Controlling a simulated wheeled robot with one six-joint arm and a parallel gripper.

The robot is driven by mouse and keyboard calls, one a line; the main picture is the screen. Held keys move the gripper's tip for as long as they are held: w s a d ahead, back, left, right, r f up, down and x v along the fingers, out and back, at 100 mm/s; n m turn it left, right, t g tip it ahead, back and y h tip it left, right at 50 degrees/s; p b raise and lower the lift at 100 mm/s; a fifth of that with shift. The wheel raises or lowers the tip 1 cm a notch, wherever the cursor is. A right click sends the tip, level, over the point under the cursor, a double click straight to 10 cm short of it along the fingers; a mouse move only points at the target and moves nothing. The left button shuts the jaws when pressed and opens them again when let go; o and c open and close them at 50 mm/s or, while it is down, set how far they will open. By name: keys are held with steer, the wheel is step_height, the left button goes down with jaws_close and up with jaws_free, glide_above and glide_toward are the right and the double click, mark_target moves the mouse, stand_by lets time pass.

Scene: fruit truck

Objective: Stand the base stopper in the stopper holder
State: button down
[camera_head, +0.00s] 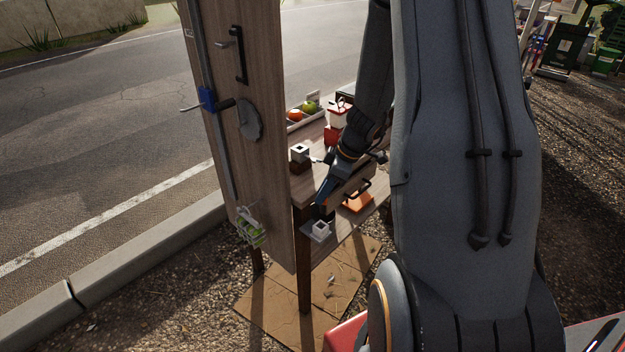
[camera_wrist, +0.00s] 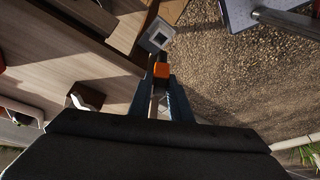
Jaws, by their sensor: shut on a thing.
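My gripper (camera_head: 322,196) is beyond the table's front edge, pointing down. In the wrist view my gripper (camera_wrist: 162,84) is shut on a small orange piece with a dark end, which I take for the base stopper (camera_wrist: 161,71). The stopper looks apart from the holder, but the gap is hard to judge. In the head view the stopper is mostly hidden.
A tall wooden panel (camera_head: 262,170) with hooks stands left of my gripper. An orange item (camera_head: 357,202) lies on a lower shelf.

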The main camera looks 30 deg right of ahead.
steer(key=shift+w, duration=0.5)
steer(key=shift+b, duration=0.6)
step_height(320, 180, down, 6)
steer(key=b, duration=0.7)
steer(key=shift+r, duration=0.15)
steer(key=shift+b, duration=1.4)
stand_by(1.3)
steer(key=shift+f+b, duration=2.05)
steer(key=shift+b, duration=0.55)
steer(key=c, duration=1.5)
jaws_free()
steer(key=shift+c, duration=0.2)
steer(key=shift+r, duration=0.1)
